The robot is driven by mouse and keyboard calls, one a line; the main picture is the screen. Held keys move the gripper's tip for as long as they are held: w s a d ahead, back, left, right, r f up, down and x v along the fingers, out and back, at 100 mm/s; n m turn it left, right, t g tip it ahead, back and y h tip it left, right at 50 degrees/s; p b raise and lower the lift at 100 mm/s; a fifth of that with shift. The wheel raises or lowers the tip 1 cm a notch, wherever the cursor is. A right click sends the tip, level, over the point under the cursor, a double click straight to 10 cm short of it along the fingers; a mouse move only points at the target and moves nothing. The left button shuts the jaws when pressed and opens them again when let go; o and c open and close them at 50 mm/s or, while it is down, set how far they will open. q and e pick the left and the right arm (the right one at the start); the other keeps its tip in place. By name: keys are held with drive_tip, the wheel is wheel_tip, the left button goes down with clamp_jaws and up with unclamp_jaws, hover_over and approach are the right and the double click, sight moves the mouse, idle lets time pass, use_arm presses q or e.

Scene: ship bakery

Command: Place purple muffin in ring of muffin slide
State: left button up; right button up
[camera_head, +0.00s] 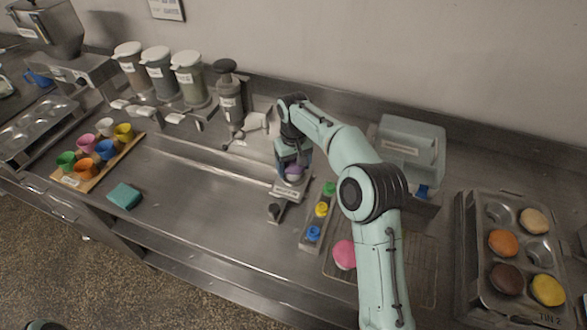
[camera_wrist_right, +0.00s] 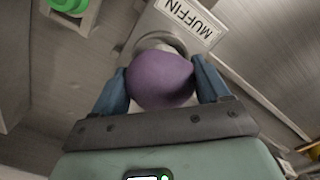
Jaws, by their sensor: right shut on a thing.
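The purple muffin (camera_wrist_right: 160,80) is between the blue fingers of my right gripper (camera_wrist_right: 163,84) in the right wrist view. My right gripper is shut on it. In the head view the muffin (camera_head: 294,173) shows under my right gripper (camera_head: 293,168), above the muffin slide (camera_head: 290,190). The slide's ring (camera_wrist_right: 150,42) shows behind the muffin, partly hidden by it, next to a label (camera_wrist_right: 190,18) reading MUFFIN. I cannot tell whether the muffin touches the ring. My left gripper is not clearly in view.
A strip with green, yellow and blue buttons (camera_head: 321,209) lies right of the slide. A pink muffin (camera_head: 344,254) sits on a wire rack. A muffin tin (camera_head: 466,255) is at the right. A dispenser (camera_head: 229,98) stands behind left.

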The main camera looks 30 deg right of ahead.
sight(294, 161)
drive_tip(key=shift+s+f, duration=0.1)
drive_tip(key=shift+f, duration=0.25)
use_arm(q)
drive_tip(key=shift+s+f, duration=0.1)
use_arm(e)
drive_tip(key=shift+f, duration=0.1)
drive_tip(key=o, duration=0.8)
drive_tip(key=shift+f, duration=0.1)
drive_tip(key=r+p, duration=0.2)
drive_tip(key=r, duration=1)
drive_tip(key=shift+w+r+p, duration=0.2)
drive_tip(key=shift+p, duration=0.15)
use_arm(q)
drive_tip(key=w+r, duration=0.3)
drive_tip(key=shift+w+r, duration=0.35)
drive_tip(key=shift+w, duration=0.05)
use_arm(e)
drive_tip(key=shift+s, duration=0.1)
